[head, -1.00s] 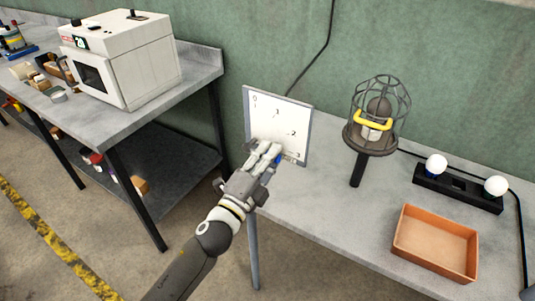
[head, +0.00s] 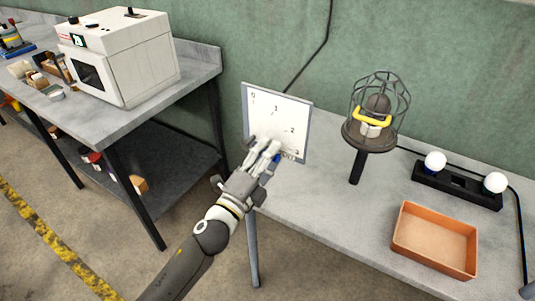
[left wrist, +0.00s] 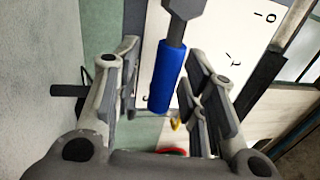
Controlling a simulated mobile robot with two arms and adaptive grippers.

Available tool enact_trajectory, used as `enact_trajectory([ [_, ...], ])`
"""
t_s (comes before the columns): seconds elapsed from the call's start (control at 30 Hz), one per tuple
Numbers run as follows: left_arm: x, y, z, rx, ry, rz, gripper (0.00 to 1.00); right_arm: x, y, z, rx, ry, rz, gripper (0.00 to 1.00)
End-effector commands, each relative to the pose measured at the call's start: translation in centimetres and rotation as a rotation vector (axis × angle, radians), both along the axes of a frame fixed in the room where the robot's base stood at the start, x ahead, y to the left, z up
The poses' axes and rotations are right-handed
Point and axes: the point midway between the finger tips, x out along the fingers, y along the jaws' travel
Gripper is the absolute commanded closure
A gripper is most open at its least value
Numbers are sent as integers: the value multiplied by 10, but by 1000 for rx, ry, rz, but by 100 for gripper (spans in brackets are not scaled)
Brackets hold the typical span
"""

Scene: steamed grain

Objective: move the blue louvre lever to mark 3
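The white panel (head: 285,105) with printed marks 0 to 3 stands upright at the left end of the right-hand table. The blue louvre lever (left wrist: 165,62) hangs from a dark grey stem in the left wrist view, in front of the panel. In the head view only a little of its blue shows beside the fingers, low on the panel near mark 3; its exact mark is hidden. My left gripper (head: 266,150) is at the panel's lower part. Its fingers are apart on both sides of the lever, with gaps visible. My right gripper is not in view.
A caged lamp (head: 374,115) stands right of the panel. Behind an orange tray (head: 435,240) is a black base with two white bulbs (head: 457,190). A white oven-like box (head: 120,58) is on the left bench. The tabletop between panel and tray is clear.

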Motion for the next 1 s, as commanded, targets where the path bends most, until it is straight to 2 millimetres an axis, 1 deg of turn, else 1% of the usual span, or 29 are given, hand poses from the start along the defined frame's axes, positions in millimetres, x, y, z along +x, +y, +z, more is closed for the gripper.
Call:
enact_trajectory([
  [0.23,0,0,1,-5,1,0,60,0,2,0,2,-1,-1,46],
  [0.37,-6,4,-1,-5,2,0,60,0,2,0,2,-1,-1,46],
  [0.47,-16,12,-4,-3,2,0,60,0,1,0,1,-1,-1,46],
  [0.8,-67,49,-16,-4,4,1,60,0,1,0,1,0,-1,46],
  [1.0,-86,63,-21,-3,2,0,60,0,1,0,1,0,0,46],
])
